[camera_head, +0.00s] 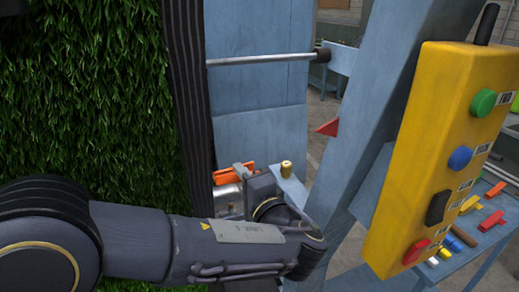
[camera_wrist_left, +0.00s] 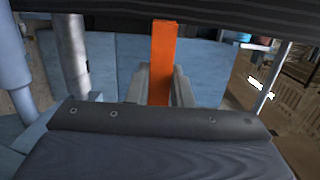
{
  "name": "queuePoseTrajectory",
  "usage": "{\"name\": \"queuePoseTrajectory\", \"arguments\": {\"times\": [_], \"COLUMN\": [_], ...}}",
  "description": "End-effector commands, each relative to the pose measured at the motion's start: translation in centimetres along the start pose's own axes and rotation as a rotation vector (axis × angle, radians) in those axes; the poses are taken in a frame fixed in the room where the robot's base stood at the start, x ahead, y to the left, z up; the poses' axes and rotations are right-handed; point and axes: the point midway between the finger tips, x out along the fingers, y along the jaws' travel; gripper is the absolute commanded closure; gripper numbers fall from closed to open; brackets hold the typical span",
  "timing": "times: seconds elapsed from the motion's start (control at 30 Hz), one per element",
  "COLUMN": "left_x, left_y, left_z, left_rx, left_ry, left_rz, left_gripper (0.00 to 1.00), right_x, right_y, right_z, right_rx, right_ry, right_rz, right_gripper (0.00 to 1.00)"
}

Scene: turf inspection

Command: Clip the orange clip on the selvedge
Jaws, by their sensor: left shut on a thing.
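The orange clip (camera_head: 224,176) is partly hidden by my left gripper (camera_head: 243,177) in the head view. The left wrist view shows the orange clip (camera_wrist_left: 163,55) held upright between the two grey fingers of my left gripper (camera_wrist_left: 157,88). The selvedge (camera_head: 186,90) is the dark ribbed strip along the right side of the green turf (camera_head: 95,95). In the left wrist view the dark selvedge (camera_wrist_left: 110,18) crosses the top, and the clip's far end reaches its lower edge. I cannot tell whether they touch. My right gripper is not in view.
A yellow control box (camera_head: 425,150) with coloured buttons hangs at the right. A blue slanted post (camera_head: 365,120) and a metal rod (camera_head: 262,60) stand beyond the selvedge. A blue side table (camera_head: 475,240) carries several coloured clips and markers.

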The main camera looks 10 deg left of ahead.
Motion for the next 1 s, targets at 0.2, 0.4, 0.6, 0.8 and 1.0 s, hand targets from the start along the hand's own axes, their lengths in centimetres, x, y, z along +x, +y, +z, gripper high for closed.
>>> {"name": "queuePoseTrajectory", "arguments": {"times": [0.2, 0.4, 0.6, 0.8, 1.0], "left_x": [-4.6, -6.5, -5.7, -3.8, -1.9], "left_y": [-8.2, -10.9, -11.4, -12.1, -12.2], "left_z": [-1.0, -1.1, -1.2, -1.4, -1.6], "left_rx": [-0.017, -0.018, -0.015, -0.014, -0.016], "left_ry": [0.095, 0.128, 0.128, 0.127, 0.126], "left_rz": [-0.226, -0.284, -0.287, -0.286, -0.285], "left_gripper": [0.95, 0.95, 0.95, 0.95, 0.95], "right_x": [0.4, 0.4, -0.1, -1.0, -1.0], "right_y": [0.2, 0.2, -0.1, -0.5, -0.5], "right_z": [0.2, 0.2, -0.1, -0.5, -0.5], "right_rx": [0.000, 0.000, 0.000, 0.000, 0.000], "right_ry": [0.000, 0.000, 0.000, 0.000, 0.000], "right_rz": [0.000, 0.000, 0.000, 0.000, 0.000], "right_gripper": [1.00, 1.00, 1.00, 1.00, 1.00]}}
